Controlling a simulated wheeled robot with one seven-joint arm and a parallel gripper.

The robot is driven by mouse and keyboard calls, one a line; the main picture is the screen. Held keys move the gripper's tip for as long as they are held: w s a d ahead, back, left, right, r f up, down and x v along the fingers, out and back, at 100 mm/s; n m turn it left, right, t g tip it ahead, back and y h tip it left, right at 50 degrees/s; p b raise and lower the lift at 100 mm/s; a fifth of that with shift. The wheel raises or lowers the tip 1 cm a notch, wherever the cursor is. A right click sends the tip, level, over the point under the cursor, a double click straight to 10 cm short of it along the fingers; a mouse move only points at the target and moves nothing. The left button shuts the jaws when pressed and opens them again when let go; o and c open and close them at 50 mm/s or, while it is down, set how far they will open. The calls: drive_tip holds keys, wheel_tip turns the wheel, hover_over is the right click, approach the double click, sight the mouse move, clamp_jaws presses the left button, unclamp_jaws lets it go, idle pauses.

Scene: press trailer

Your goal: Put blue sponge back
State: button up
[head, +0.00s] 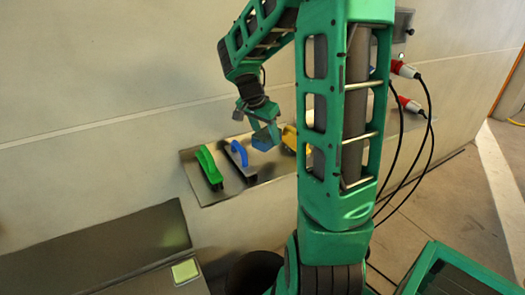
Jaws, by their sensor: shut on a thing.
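My gripper (261,123) points down and is shut on the blue sponge (265,138). It holds the sponge above and in front of the metal shelf (210,194) on the wall, to the right of the blue-handled tool. Whether the sponge touches the shelf cannot be told from this view. The fingertips are small and partly hidden by the sponge and the wrist.
On the shelf lie a green-handled tool (208,165), a blue-handled tool (238,154) and a yellow item (289,138), partly hidden by my arm. A yellow-green pad (185,270) lies lower left by a dark bench (95,250). Red plugs (404,69) with cables hang right.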

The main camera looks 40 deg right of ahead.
sight(266, 158)
wheel_tip(266, 158, down, 6)
drive_tip(key=shift+r, duration=0.1)
drive_tip(key=o, duration=0.9)
drive_tip(key=shift+s, duration=0.1)
drive_tip(key=shift+r, duration=0.1)
drive_tip(key=v, duration=1.1)
drive_tip(key=shift+a+r, duration=0.15)
drive_tip(key=shift+r, duration=0.2)
drive_tip(key=s+a+f+n+y, duration=0.1)
drive_tip(key=s+a+n, duration=0.2)
drive_tip(key=s, duration=0.4)
drive_tip(key=s+a+f+n+y, duration=0.1)
drive_tip(key=s+a+n+y, duration=0.1)
drive_tip(key=s, duration=0.6)
drive_tip(key=s+a+f+n+y, duration=0.1)
drive_tip(key=s+a+n, duration=0.3)
drive_tip(key=s, duration=0.4)
drive_tip(key=shift+s+a+f+n+g+y, duration=0.2)
drive_tip(key=shift+a+n+g+y, duration=0.1)
drive_tip(key=shift+n+y, duration=0.15)
